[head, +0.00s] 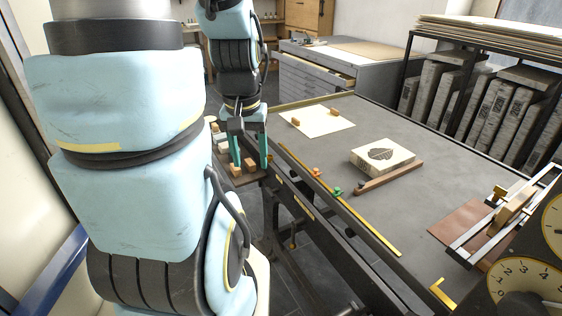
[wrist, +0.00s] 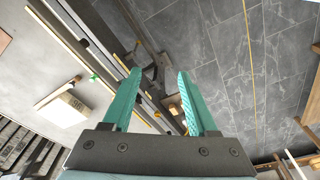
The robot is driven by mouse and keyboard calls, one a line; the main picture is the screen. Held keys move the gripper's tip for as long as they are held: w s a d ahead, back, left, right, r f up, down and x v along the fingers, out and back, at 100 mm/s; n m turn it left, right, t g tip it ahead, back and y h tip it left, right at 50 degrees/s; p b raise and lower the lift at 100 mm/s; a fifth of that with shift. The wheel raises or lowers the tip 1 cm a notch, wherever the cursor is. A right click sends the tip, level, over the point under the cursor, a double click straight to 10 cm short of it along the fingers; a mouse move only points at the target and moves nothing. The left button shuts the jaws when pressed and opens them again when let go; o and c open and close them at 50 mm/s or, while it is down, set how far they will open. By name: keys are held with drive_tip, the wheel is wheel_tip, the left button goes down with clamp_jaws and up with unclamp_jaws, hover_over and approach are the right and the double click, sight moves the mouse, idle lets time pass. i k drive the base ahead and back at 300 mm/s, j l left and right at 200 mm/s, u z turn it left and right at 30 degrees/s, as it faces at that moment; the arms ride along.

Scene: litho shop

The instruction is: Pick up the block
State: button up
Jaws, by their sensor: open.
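A pale block (head: 383,154) with a dark printed design on top lies flat on the grey table, against a brown wooden bar (head: 390,177). In the wrist view the pale block (wrist: 62,110) is at the left, seen from its side. My gripper (head: 250,166) hangs fingers-down at the table's left end, well apart from that block. Small wooden blocks (head: 236,170) lie on a low shelf close by the fingertips. The task does not say which block is meant.
The grey table (head: 335,150) has a brass-edged rail with small green and orange pieces (head: 337,191) along its near side. A paper sheet (head: 318,122) with small wooden blocks lies at the back. A framed press (head: 500,212) stands right. Tiled floor (wrist: 225,45) is open below.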

sight(251, 164)
drive_tip(key=i+j, duration=0.2)
drive_tip(key=j, duration=0.2)
drive_tip(key=i+j+u, duration=0.1)
drive_tip(key=j, duration=0.25)
drive_tip(key=i+j, duration=0.3)
drive_tip(key=j, duration=0.1)
